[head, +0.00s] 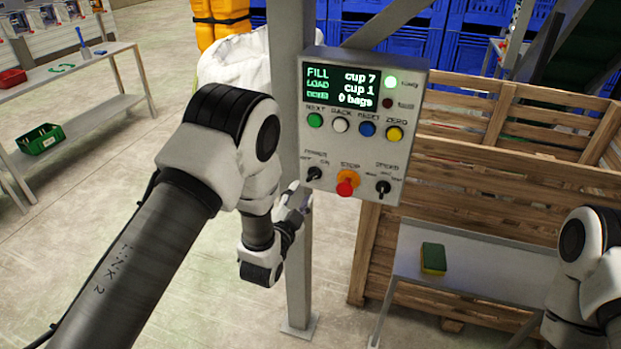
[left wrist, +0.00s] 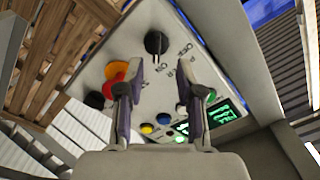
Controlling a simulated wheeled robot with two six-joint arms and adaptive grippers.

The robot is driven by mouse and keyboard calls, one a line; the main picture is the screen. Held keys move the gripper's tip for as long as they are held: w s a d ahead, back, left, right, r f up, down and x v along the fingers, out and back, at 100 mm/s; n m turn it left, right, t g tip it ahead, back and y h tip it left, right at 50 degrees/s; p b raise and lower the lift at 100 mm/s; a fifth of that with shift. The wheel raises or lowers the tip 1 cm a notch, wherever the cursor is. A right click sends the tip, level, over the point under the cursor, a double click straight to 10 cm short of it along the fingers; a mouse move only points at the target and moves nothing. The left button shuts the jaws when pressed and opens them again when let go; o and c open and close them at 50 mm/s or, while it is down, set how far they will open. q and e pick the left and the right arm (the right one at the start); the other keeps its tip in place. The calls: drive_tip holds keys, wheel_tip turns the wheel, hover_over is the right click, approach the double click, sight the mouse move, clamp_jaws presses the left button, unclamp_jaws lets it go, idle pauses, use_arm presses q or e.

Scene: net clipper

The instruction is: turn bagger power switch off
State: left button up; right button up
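The grey bagger control box (head: 407,151) is on a post. Its black power switch (head: 314,173) is a rotary knob at the lower left of the panel, with ON/OFF lettering beside it. It also shows in the left wrist view (left wrist: 156,43), just beyond the fingertips. The knob's exact setting is hard to read. My left gripper (head: 304,199) is just below the switch. In the left wrist view its two fingers (left wrist: 160,72) are apart with nothing between them, pointing toward the knob. My right arm shows at the right edge, but its gripper is out of view.
A red stop button (head: 347,186) and another black selector (head: 383,187) sit right of the power switch. Coloured buttons line the row above. A wooden crate (head: 480,170) and a table with a sponge (head: 433,258) stand behind.

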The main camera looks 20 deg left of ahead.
sight(310, 179)
use_arm(q)
drive_tip(key=w, duration=0.2)
drive_tip(key=w+d+p, duration=0.1)
drive_tip(key=w, duration=0.2)
drive_tip(key=shift+w+d+r+p, duration=0.1)
drive_tip(key=shift+w+r+p, duration=0.1)
drive_tip(key=shift+p, duration=0.1)
drive_tip(key=shift+w+d, duration=0.15)
drive_tip(key=shift+w, duration=0.1)
drive_tip(key=shift+w+a+f, duration=0.1)
drive_tip(key=shift+a+f, duration=0.1)
drive_tip(key=shift+a, duration=0.25)
drive_tip(key=c, duration=0.5)
drive_tip(key=shift+d, duration=0.15)
clamp_jaws()
